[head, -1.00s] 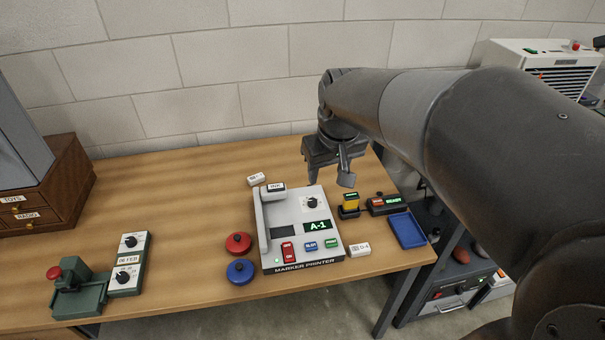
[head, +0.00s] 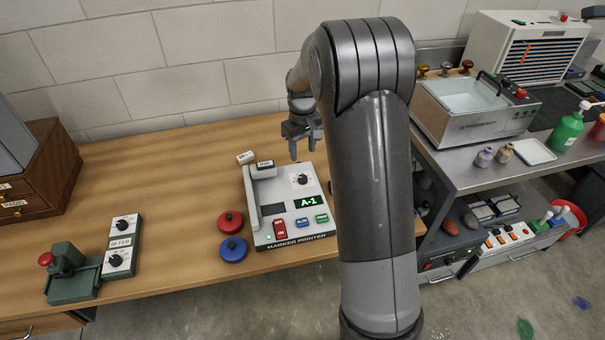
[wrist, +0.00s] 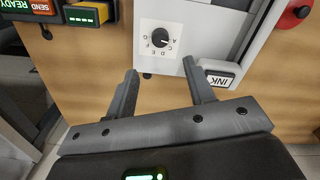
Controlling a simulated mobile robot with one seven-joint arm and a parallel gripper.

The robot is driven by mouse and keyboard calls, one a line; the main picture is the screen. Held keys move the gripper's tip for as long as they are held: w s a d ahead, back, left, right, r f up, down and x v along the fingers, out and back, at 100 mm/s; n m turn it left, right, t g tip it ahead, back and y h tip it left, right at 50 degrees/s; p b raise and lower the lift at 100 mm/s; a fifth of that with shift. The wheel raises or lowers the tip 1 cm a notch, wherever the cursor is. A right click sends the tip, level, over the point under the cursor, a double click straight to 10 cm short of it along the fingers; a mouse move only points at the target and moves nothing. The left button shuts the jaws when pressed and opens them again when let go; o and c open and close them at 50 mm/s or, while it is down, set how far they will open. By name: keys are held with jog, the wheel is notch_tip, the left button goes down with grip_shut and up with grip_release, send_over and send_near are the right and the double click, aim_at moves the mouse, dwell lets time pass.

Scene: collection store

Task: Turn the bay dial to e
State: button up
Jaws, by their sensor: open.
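The dial (head: 302,179) is a black knob on the top right of the grey marker printer (head: 262,222). In the wrist view the dial (wrist: 159,38) sits on a white plate ringed with letters, E among them. The pointer's exact direction is too small to read. The printer's display (head: 305,203) reads A-1. My gripper (head: 303,153) is open and empty, above the printer's back edge. In the wrist view its fingertips (wrist: 160,68) are spread, with the dial beyond the gap between them and apart from both.
An INK block (wrist: 217,80) is near the right finger. A SEND unit (wrist: 42,7) and a yellow-and-black block (wrist: 90,14) are at upper left. Red (head: 230,222) and blue (head: 233,249) round pieces stand left of the printer. The table's left middle is clear.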

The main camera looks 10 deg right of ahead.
aim_at(303, 177)
notch_tip(303, 177, down, 11)
jog(key=shift+r, duration=0.15)
jog(key=shift+c, duration=0.3)
jog(key=c, duration=0.9)
